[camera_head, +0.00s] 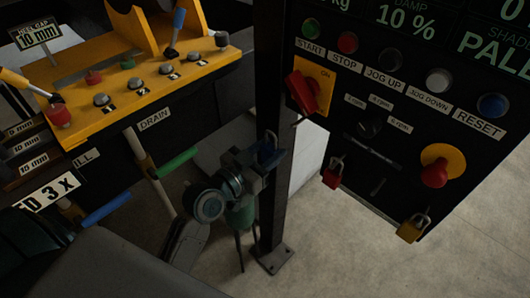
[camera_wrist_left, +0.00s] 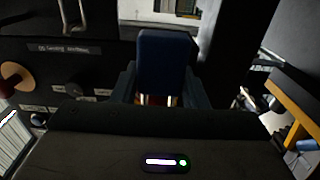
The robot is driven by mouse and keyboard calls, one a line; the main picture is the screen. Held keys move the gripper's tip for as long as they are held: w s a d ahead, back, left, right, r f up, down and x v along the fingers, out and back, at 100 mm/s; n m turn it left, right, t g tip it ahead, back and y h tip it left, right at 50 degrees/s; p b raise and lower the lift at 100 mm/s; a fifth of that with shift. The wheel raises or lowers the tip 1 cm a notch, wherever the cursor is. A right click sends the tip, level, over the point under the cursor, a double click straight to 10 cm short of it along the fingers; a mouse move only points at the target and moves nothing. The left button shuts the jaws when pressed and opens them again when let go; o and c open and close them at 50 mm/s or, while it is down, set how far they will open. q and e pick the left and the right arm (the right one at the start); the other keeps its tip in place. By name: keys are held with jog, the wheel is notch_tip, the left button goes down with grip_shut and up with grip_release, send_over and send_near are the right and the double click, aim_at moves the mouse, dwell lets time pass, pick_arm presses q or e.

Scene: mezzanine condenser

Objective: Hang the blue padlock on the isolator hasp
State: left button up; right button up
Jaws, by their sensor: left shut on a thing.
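The blue padlock (camera_head: 269,152) is held in my left gripper (camera_head: 262,163), which is shut on it in front of the dark upright post. In the left wrist view the padlock's blue body (camera_wrist_left: 166,62) stands between the two fingers. The isolator is a red rotary handle (camera_head: 301,92) on a yellow plate (camera_head: 320,84) at the panel's upper left. The hasp seems to be the small part at the handle's lower end (camera_head: 299,119), too dark to make out clearly. The padlock is apart from it, below and to the left. My right gripper is not in view.
A red padlock (camera_head: 332,175) and a yellow padlock (camera_head: 412,229) hang at the panel's lower edge. The post (camera_head: 272,215) stands left of the panel. A yellow console (camera_head: 150,85) with levers and buttons is at left. Green (camera_head: 175,163) and blue (camera_head: 106,208) handles stick out below it.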

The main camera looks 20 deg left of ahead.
pick_arm(q)
jog(key=shift+w+d, duration=0.25)
jog(key=shift+d, duration=0.1)
jog(key=shift+w+d, duration=0.1)
jog(key=shift+w, duration=0.15)
jog(key=f+b+x, duration=0.2)
jog(key=x, duration=0.6)
jog(key=shift+w, duration=0.4)
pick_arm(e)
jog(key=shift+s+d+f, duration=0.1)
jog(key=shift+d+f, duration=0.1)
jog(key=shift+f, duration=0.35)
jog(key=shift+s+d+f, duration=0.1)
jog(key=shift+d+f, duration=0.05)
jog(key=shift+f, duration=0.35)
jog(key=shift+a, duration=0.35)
